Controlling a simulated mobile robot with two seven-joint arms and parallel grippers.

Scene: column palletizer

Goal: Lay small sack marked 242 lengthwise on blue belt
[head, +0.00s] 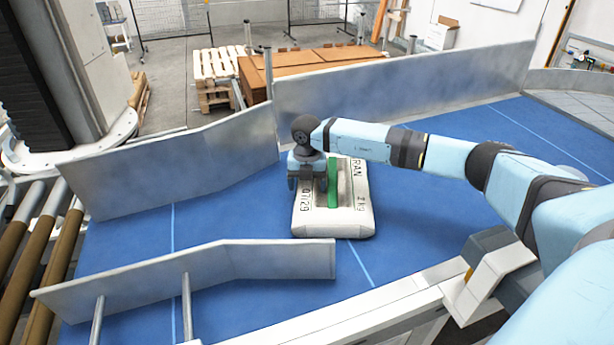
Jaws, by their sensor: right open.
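A small white sack (350,212) with a green stripe and dark print lies flat on the blue belt (230,220), near the middle of the head view. I can read "07/29" and "RAN" on it; a 242 mark cannot be made out. My right gripper (306,184) points down over the left part of the sack and hides some of its far left area. Its jaws are open. Whether the fingers touch the sack cannot be told. My left gripper is not in view.
Metal guide walls stand along the far side (400,85), far left (180,170) and near left (200,268) of the belt. A roller conveyor (30,235) meets its left end. Pallets with brown sheets (290,68) stand behind. The belt to the right is clear beneath my arm.

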